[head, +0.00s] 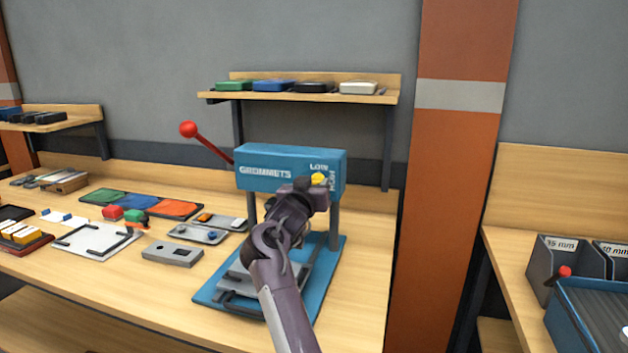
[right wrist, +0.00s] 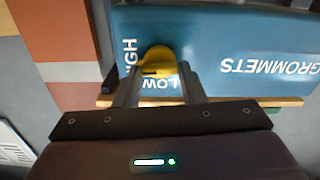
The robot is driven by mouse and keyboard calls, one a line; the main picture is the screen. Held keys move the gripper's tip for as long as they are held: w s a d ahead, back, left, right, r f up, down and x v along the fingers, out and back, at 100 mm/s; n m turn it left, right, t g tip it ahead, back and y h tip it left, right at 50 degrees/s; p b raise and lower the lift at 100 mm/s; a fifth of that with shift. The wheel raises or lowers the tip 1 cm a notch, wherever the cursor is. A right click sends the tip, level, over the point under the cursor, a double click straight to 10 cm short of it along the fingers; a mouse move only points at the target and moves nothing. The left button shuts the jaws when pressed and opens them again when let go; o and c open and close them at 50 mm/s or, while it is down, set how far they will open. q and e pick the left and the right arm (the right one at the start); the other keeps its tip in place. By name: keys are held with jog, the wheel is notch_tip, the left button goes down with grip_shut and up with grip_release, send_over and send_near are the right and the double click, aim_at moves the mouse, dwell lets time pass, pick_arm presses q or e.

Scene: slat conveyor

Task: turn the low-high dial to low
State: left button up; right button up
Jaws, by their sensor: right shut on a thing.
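The blue press head marked GROMMETS (head: 265,172) carries a yellow low-high dial (head: 318,179) at its right end. LOW is printed above the dial and HIGH runs down its right side. My right gripper (head: 313,190) is at the dial and hides part of the panel around it. In the right wrist view the panel appears upside down, and the yellow dial (right wrist: 157,62) sits between the two fingers, which are shut on it. A dark mark shows on the dial near the LOW and HIGH words; its exact setting is hard to tell. My left gripper is not in view.
The press has a red-knobbed lever (head: 188,129) at its left and a blue base (head: 325,262). A grey plate (head: 172,253), a small tray (head: 212,236) and a white board (head: 95,240) lie to the left. A shelf (head: 300,98) stands behind. An orange post (head: 450,150) is at the right.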

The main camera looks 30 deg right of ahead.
jog(key=n+p, duration=1.3)
jog(key=p, duration=0.5)
jog(key=shift+w+a+p, duration=0.1)
jog(key=shift+p, duration=0.25)
jog(key=shift+f+n+p, duration=0.15)
jog(key=shift+n+p, duration=0.55)
jog(key=shift+n, duration=0.25)
jog(key=shift+f+n+p, duration=0.1)
jog(key=shift+n+p, duration=0.6)
jog(key=shift+n, duration=0.25)
jog(key=o, duration=1)
jog(key=shift+a, duration=0.1)
jog(key=b+v, duration=0.1)
jog(key=v, duration=0.6)
jog(key=shift+s+a+b, duration=0.2)
jog(key=shift+a+b, duration=0.15)
